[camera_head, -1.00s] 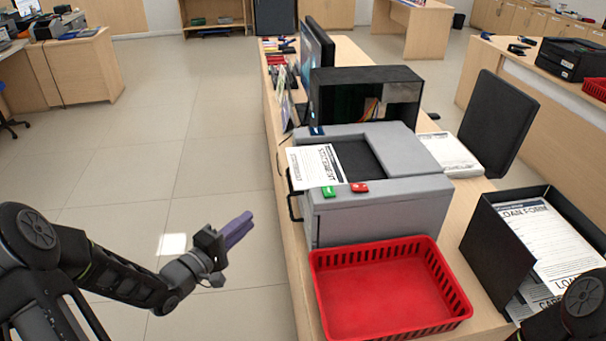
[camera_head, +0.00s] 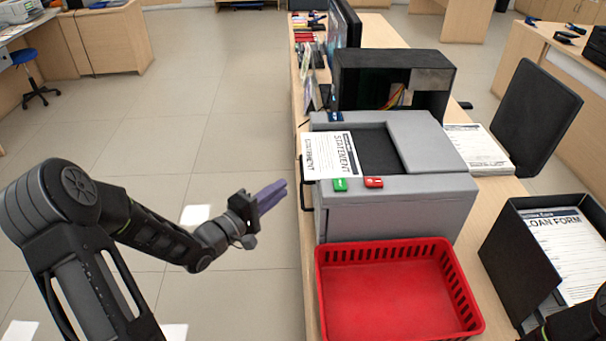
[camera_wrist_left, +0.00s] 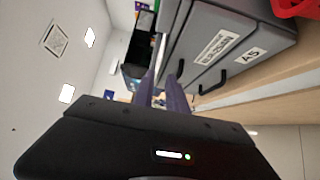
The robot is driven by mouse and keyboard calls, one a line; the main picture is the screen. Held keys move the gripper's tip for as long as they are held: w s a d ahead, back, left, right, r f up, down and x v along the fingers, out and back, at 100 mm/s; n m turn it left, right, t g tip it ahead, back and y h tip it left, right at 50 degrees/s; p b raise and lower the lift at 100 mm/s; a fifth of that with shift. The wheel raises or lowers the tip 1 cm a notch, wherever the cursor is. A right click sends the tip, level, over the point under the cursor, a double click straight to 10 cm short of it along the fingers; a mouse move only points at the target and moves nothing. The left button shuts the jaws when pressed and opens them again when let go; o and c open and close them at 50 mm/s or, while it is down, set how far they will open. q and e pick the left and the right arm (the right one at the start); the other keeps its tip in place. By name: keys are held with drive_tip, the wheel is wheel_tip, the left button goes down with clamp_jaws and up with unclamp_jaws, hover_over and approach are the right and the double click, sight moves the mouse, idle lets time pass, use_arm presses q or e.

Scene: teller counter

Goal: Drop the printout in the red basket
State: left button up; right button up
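The printout (camera_head: 331,156), a white sheet headed STATEMENT, lies on top of the grey printer (camera_head: 396,213) at its left edge. The red basket (camera_head: 390,290) stands on the counter in front of the printer and is empty. My left gripper (camera_head: 281,187) is over the floor beside the counter, left of the printer and apart from the printout. Its purple fingers show a narrow gap with nothing held; they also show in the left wrist view (camera_wrist_left: 160,82). My right gripper is out of view; only a dark part of that arm shows at the lower right.
Green (camera_head: 340,185) and red (camera_head: 374,182) buttons sit on the printer's front edge. A black tray of loan forms (camera_head: 520,255) stands at right. A black open box (camera_head: 360,80) and a monitor (camera_head: 345,25) stand behind the printer.

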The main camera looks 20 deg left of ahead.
use_arm(q)
drive_tip(key=b+x, duration=0.2)
drive_tip(key=x, duration=0.6)
drive_tip(key=shift+w, duration=0.15)
drive_tip(key=shift+d, duration=0.1)
clamp_jaws()
idle(0.7)
wheel_tip(320, 180, up, 3)
drive_tip(key=shift+f+p, duration=0.25)
drive_tip(key=shift+p, duration=0.7)
